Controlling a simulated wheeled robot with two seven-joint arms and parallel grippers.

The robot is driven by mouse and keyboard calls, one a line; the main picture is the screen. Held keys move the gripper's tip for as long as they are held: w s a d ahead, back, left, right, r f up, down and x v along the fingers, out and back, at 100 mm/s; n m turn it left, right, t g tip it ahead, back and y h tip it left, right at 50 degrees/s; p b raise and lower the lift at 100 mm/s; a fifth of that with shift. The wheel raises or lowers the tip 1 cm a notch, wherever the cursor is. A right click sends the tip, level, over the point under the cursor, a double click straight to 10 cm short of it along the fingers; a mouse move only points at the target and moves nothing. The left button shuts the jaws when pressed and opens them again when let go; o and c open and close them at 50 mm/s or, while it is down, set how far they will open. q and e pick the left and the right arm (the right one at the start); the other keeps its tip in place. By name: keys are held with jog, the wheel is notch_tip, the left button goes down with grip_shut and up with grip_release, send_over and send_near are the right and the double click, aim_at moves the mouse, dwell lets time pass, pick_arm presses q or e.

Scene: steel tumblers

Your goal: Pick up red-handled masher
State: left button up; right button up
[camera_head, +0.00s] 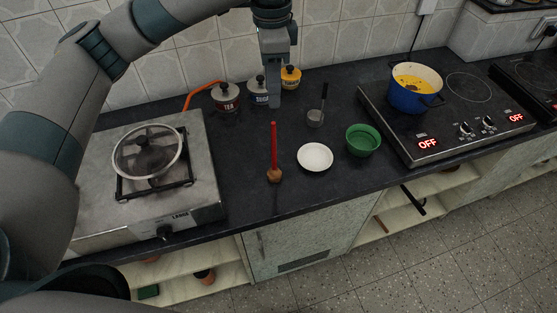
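The red-handled masher (273,138) stands upright on the dark counter, its thin red handle pointing up and its brown head (274,175) at the bottom. My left gripper (274,103) points down, its fingertips a little above the top of the red handle in the picture. It appears apart from the handle, and I cannot tell whether its fingers are open or shut. My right gripper is not in view.
Labelled canisters (226,97) stand behind.

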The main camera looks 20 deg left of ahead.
aim_at(273, 130)
pick_arm(q)
jog(key=shift+s+f, duration=0.2)
jog(key=shift+f, duration=0.15)
notch_tip(273, 130, down, 10)
jog(key=p, duration=0.3)
jog(key=shift+s+f+p, duration=0.1)
jog(key=shift+f+p, duration=0.05)
jog(key=shift+p, duration=0.15)
jog(key=shift+f, duration=0.5)
jog(key=shift+f+p, duration=0.45)
jog(key=shift+p, duration=0.1)
notch_tip(273, 130, down, 4)
jog(key=shift+s+d+f+p, duration=0.1)
jog(key=shift+s+f+p, duration=0.05)
jog(key=shift+p, duration=0.7)
